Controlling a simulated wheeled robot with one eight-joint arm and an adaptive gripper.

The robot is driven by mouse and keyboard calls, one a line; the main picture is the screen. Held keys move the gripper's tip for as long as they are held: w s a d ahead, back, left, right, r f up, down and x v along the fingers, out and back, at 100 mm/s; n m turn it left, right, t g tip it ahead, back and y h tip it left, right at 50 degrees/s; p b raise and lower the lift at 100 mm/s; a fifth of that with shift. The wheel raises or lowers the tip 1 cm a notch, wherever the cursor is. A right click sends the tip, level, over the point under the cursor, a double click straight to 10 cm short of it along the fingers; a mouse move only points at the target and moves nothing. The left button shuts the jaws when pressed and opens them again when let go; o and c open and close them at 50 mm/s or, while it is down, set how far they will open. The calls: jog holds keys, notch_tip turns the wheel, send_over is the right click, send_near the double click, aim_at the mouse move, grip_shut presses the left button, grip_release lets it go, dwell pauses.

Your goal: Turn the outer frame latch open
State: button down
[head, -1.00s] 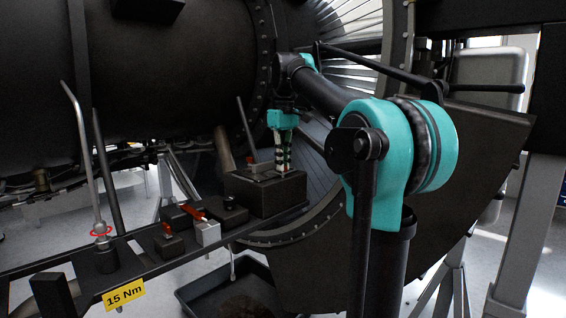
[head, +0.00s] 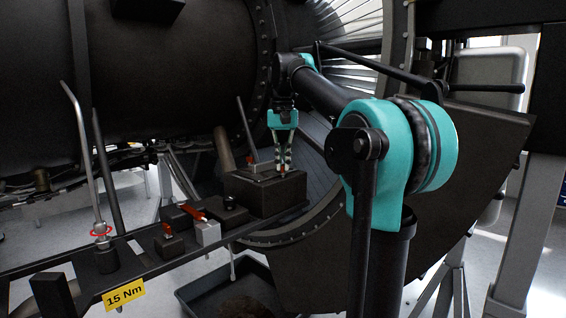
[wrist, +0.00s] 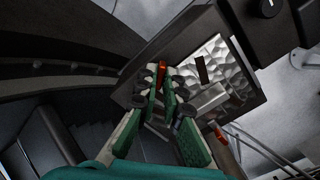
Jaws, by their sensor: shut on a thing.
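My gripper (head: 284,168) points down at the right part of the dark box (head: 262,196) on the rail. In the wrist view its green fingers (wrist: 163,84) converge at the edge of the box's frame. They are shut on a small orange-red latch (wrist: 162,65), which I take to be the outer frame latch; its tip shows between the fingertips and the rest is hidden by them. A second orange-red latch (wrist: 215,131) sits on another edge of the frame, clear of the fingers. Inside the frame is a shiny, dimpled metal surface (wrist: 212,66).
Red levers (head: 190,213) on small blocks stand left of the box along the rail (head: 140,262). A tall bent rod (head: 82,150) rises farther left. The large dark engine casing (head: 160,70) is behind. A black tray (head: 205,290) lies below.

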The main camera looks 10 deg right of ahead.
aim_at(283, 165)
jog(key=m, duration=0.7)
dwell(0.6)
jog(key=c, duration=1.7)
grip_release()
notch_tip(283, 165, up, 12)
